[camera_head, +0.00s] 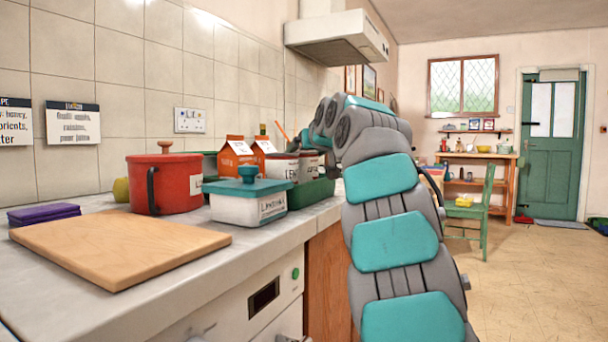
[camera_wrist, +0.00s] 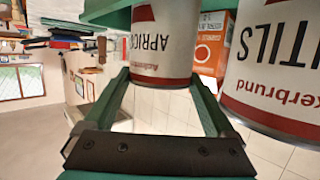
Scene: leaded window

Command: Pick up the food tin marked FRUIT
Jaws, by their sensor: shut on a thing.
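In the wrist view my gripper (camera_wrist: 163,100) has a finger on each side of a white and red tin (camera_wrist: 162,45) and is shut on it. Its label shows upside down and reads "APRICO", the rest cut off; I see no word FRUIT on it. A second white and red tin (camera_wrist: 278,65), with "TILS" visible, stands close beside it on the right. In the head view the lentils tin (camera_head: 283,167) shows in a green tray (camera_head: 313,193); my arm hides most of my gripper and the held tin there.
Orange cartons (camera_head: 237,158) stand behind the tins. A red pot (camera_head: 172,185), a teal-lidded box (camera_head: 245,205), a wooden board (camera_head: 120,247) and a purple cloth (camera_head: 43,213) are on the counter. A hood (camera_head: 335,40) hangs above. The floor at right is mostly clear.

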